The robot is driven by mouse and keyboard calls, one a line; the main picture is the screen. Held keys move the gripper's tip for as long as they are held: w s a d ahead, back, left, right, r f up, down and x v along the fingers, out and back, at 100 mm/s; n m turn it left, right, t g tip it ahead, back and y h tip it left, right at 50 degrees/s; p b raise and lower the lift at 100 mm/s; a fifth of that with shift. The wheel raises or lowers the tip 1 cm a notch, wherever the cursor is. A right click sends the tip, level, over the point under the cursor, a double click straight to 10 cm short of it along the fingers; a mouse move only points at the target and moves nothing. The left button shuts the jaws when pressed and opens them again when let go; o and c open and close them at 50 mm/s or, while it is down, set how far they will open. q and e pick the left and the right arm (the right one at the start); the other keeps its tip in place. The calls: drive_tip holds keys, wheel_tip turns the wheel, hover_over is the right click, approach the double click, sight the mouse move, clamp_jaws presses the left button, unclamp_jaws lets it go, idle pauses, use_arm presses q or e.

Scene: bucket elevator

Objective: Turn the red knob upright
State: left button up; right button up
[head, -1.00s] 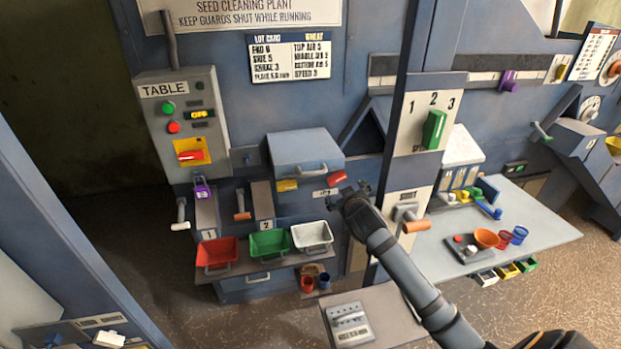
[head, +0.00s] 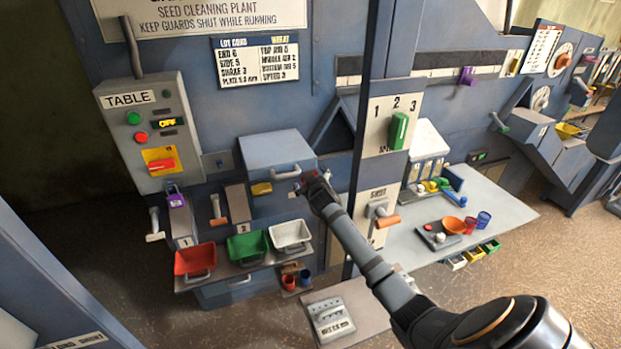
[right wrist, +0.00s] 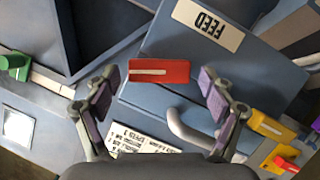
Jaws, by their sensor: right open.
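The red knob (right wrist: 160,72) is a short bar with a white line along it, on the blue-grey machine front beside the FEED label (right wrist: 208,26). In the right wrist view the bar lies nearly level across the picture. In the head view it is mostly hidden by my right gripper (head: 312,184). My right gripper (right wrist: 162,97) is open, with one purple-padded finger to each side of the knob. Both fingers look apart from it. My left gripper is in neither view.
A drawer handle (right wrist: 187,130) and a yellow knob (right wrist: 266,126) are close to the right finger. In the head view, red (head: 194,262), green (head: 246,247) and white (head: 290,234) bins stand below. Another red handle (head: 161,164) is on the TABLE box.

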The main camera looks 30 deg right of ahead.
drive_tip(key=shift+c, duration=0.5)
drive_tip(key=c, duration=1)
drive_tip(key=shift+c, duration=0.2)
